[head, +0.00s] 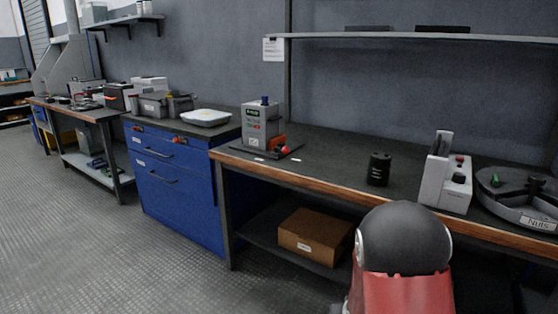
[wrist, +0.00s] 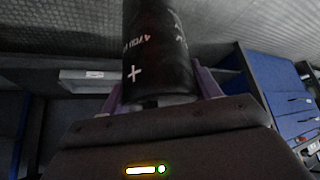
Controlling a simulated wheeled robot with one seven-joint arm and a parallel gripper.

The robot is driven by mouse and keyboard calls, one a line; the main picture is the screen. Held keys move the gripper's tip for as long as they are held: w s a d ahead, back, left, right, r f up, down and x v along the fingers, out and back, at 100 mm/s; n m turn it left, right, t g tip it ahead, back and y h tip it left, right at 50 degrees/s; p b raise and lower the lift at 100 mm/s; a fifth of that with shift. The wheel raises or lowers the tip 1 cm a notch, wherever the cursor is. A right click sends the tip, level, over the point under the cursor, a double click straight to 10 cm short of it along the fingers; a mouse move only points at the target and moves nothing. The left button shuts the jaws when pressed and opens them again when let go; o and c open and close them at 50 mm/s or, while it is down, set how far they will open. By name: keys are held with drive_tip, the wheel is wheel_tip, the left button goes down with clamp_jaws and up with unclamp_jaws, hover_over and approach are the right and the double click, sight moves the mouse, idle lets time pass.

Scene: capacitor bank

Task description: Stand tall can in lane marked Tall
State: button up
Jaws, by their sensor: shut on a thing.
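My gripper (wrist: 161,88) is shut on a black can (wrist: 157,45) in the wrist view. Its purple fingers sit on both sides of the can's near end. The can has a white plus sign and white print, and its far end runs out of the frame. A second black can (head: 379,168), short and upright, stands on the bench in the head view. My gripper and the held can do not show in the head view. No lane marked Tall can be made out; small white labels (head: 295,160) on the bench are too small to read.
The wood-edged bench (head: 330,160) holds a grey tester box (head: 262,128), a grey-white device (head: 446,180) and a round tray marked Nuts (head: 520,205). A cardboard box (head: 315,236) is on the lower shelf. A blue drawer cabinet (head: 175,185) stands left. The floor there is clear.

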drive_tip(key=s+a+f, duration=0.2)
drive_tip(key=s+a, duration=0.2)
drive_tip(key=s, duration=0.1)
drive_tip(key=shift+n, duration=0.3)
drive_tip(key=shift+w+d+r, duration=0.15)
drive_tip(key=shift+w+r, duration=0.9)
drive_tip(key=shift+r, duration=0.3)
drive_tip(key=shift+w+d+r, duration=0.1)
drive_tip(key=shift+w+r, duration=0.95)
drive_tip(key=shift+r, duration=0.3)
